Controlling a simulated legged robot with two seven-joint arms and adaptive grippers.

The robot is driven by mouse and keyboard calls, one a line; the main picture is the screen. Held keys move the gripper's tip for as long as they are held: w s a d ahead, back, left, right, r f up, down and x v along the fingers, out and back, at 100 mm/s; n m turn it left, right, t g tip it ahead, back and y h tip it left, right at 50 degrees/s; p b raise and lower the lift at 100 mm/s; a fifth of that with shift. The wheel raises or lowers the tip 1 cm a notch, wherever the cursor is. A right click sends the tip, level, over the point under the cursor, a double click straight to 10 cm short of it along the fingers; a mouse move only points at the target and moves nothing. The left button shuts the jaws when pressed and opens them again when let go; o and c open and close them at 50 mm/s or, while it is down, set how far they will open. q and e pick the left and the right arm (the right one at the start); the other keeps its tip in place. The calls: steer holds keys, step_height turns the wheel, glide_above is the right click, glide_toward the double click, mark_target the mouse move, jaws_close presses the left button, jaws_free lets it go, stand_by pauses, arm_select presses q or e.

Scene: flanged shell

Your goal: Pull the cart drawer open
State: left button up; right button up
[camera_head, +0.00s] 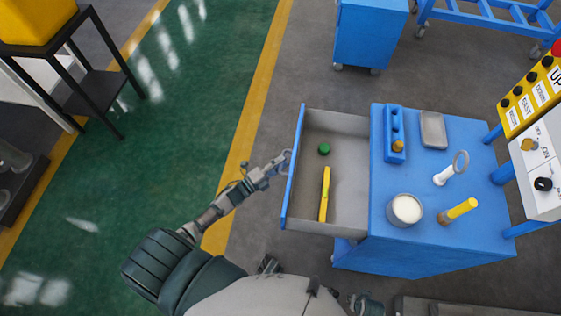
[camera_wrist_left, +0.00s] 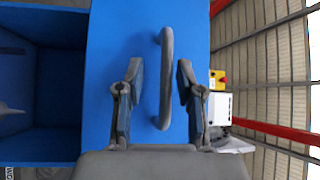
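The blue cart (camera_head: 440,255) stands at the right in the head view. Its drawer (camera_head: 345,125) is pulled out to the left, and its grey inside shows. My left gripper (camera_head: 284,162) is at the outer face of the drawer front. In the left wrist view the grey bar handle (camera_wrist_left: 166,85) on the blue drawer front (camera_wrist_left: 105,60) lies between the two fingers of my left gripper (camera_wrist_left: 159,65). The fingers are spread, with gaps visible beside the handle. My right gripper cannot be made out.
A green ball (camera_head: 324,149) and a yellow bar (camera_head: 324,195) lie in the drawer. The cart top holds a white-filled cup (camera_head: 404,210), a yellow-handled tool (camera_head: 459,210) and a grey tray (camera_head: 433,130). A control panel (camera_head: 535,100) is at the right. Green floor (camera_head: 190,120) at left is clear.

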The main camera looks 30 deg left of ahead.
arm_select(q)
steer(key=shift+r, duration=0.15)
steer(key=v, duration=1.2)
steer(key=shift+f, duration=0.2)
steer(key=shift+w, duration=0.1)
